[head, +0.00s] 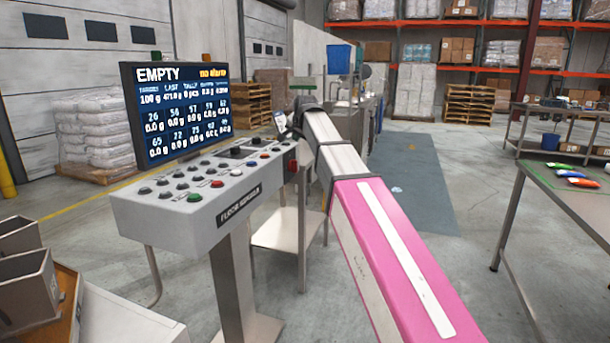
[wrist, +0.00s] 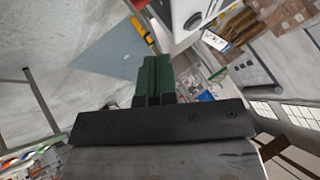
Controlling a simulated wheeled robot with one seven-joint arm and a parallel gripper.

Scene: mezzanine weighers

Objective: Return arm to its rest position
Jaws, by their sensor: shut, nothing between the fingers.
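My arm, pink and white, reaches forward from the lower right of the head view, past the right end of a grey control console (head: 185,200). My gripper is hard to make out at the arm's far end in the head view. In the wrist view its two green fingers (wrist: 154,62) lie together, shut and empty. A pale box-like corner with a dark round knob (wrist: 193,20) shows just beyond the fingertips, apparently part of the console. I cannot tell the exact gap between them.
A screen (head: 175,108) reading EMPTY stands on the console. A steel table (head: 565,195) with colored packets is at right. Open cartons (head: 25,275) stand at lower left. Pallet racks (head: 480,22) line the back. The floor between console and table is largely open.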

